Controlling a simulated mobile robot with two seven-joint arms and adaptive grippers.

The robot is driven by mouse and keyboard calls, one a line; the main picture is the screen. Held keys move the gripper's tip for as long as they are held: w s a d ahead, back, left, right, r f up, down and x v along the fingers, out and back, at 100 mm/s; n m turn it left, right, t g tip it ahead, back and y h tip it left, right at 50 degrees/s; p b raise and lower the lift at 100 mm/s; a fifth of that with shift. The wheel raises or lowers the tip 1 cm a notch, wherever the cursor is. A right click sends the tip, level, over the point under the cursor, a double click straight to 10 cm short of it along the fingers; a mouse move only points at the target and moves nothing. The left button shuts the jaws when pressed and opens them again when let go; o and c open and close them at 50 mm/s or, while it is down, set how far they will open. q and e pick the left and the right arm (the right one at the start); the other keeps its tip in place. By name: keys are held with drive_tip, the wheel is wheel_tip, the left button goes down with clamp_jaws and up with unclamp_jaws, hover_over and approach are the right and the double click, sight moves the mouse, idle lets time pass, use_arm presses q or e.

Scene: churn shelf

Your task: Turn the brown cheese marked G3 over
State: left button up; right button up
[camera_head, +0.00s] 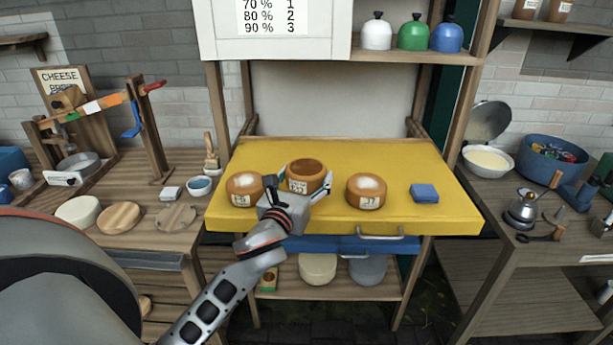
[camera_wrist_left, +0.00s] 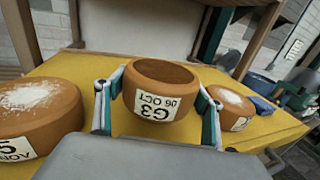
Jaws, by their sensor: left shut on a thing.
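The brown cheese marked G3 (camera_head: 307,173) is above or on the yellow shelf top (camera_head: 330,222), between two other cheeses. Its label shows in the left wrist view (camera_wrist_left: 158,85), where the writing looks upside down. Its upper face is plain brown, with no white patch. My left gripper (camera_head: 287,196) is shut on it, one finger on each side, reaching from the front. The gripper hides its lower part in the head view, so I cannot tell whether it touches the shelf. My right gripper is not in view.
A white-dusted cheese (camera_head: 243,190) sits close on the left, another (camera_head: 366,191) on the right. A blue block (camera_head: 424,193) lies farther right. The yellow top is clear behind the cheeses. A sign (camera_head: 275,30) and bells (camera_head: 412,34) are above.

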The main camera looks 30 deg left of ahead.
use_arm(q)
drive_tip(key=shift+s+f, duration=0.1)
drive_tip(key=shift+f, duration=1.45)
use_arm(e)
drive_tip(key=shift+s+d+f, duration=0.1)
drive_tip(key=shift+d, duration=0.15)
use_arm(q)
drive_tip(key=shift+f, duration=0.15)
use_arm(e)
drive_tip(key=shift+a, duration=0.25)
use_arm(q)
drive_tip(key=shift+f, duration=0.25)
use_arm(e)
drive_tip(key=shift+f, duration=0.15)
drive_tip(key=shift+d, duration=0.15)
use_arm(q)
drive_tip(key=o, duration=1.2)
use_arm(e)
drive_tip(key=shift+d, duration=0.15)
